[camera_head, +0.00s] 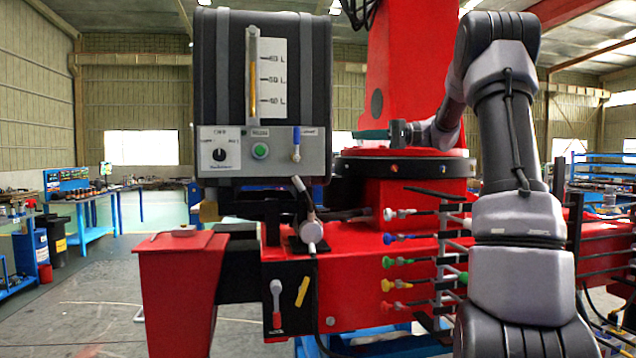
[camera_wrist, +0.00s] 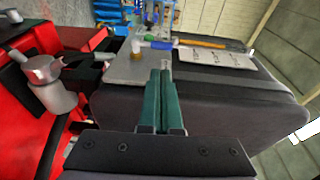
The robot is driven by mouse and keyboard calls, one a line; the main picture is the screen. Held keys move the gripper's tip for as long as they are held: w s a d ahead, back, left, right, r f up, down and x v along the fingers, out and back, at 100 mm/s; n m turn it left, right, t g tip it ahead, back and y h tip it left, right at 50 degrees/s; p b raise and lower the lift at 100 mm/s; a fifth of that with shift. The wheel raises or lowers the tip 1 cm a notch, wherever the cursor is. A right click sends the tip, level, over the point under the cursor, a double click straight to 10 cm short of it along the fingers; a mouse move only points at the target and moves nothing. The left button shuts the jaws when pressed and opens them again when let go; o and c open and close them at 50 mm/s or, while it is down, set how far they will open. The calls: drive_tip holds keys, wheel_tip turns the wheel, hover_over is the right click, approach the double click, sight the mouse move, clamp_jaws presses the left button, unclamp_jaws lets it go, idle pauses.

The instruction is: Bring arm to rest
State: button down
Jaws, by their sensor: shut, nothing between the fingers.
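My gripper (camera_head: 372,134) is in the middle of the head view, just right of the dark control box. Its green fingers point left toward the box. In the wrist view my gripper (camera_wrist: 167,78) shows both green fingers pressed together, with nothing between them. My arm rises along the right side of the head view, bends at the top and comes down to the gripper. The dark box (camera_head: 215,75) has a level gauge (camera_head: 253,75), a knob, a green button (camera_head: 260,151) and a blue-tipped toggle (camera_head: 296,143). Whether the fingers touch the box is unclear.
The red crane (camera_head: 400,60) stands close behind my gripper. A row of levers with coloured knobs (camera_head: 388,262) is below it, left of my arm. A joystick (camera_head: 311,231) stands below the box. Blue workbenches (camera_head: 85,200) are far left, with open floor before them.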

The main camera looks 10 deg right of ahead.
drive_tip(key=s+a+f+g+h, duration=0.1)
drive_tip(key=s+a+f+h, duration=0.3)
drive_tip(key=s, duration=0.3)
drive_tip(key=s+a+f+h, duration=0.2)
drive_tip(key=s+a+h, duration=0.1)
drive_tip(key=s+a, duration=0.3)
drive_tip(key=s+d+f+m+t+h, duration=0.1)
drive_tip(key=s+d+f+t+h, duration=0.1)
drive_tip(key=s, duration=0.6)
drive_tip(key=s+d+f+m+t+h, duration=0.1)
drive_tip(key=s+d+f+t+h, duration=0.1)
drive_tip(key=s+f+h, duration=0.4)
drive_tip(key=s+d, duration=0.1)
drive_tip(key=s, duration=0.1)
drive_tip(key=shift+s+d+f+t, duration=0.25)
drive_tip(key=shift+s+d+t, duration=0.15)
idle(0.8)
